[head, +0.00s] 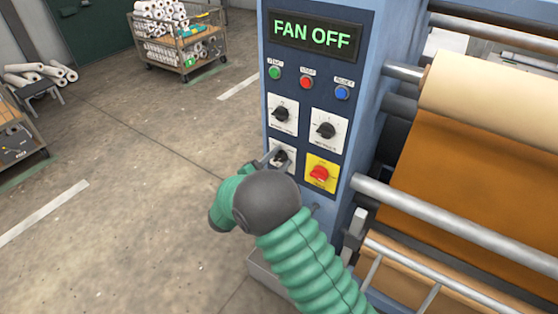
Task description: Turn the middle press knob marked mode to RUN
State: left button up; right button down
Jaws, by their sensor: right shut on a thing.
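The press panel (305,88) carries a black knob (282,113) at upper left, a black knob (326,130) at right, a lower-left black knob (281,157) and a red knob on a yellow plate (320,173). Their labels are too small to read, so I cannot tell which is marked mode. My right gripper (275,157) is shut on the lower-left knob, which its fingers and my dark wrist partly hide. My left gripper is out of view.
The display (316,35) above reads FAN OFF. Green (275,72), red (306,82) and blue (342,93) buttons sit below it. Rollers with an orange-brown sheet (440,170) stand at right. Open floor lies left, with a cart of rolls (178,52) farther back.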

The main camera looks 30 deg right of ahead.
jog(key=shift+a+f, duration=0.1)
jog(key=shift+f, duration=0.15)
jog(key=c, duration=1.2)
grip_release()
jog(key=shift+o, duration=1.4)
jog(key=shift+r, duration=0.15)
jog(key=shift+a, duration=0.1)
jog(key=v, duration=1.6)
jog(key=shift+a, duration=0.4)
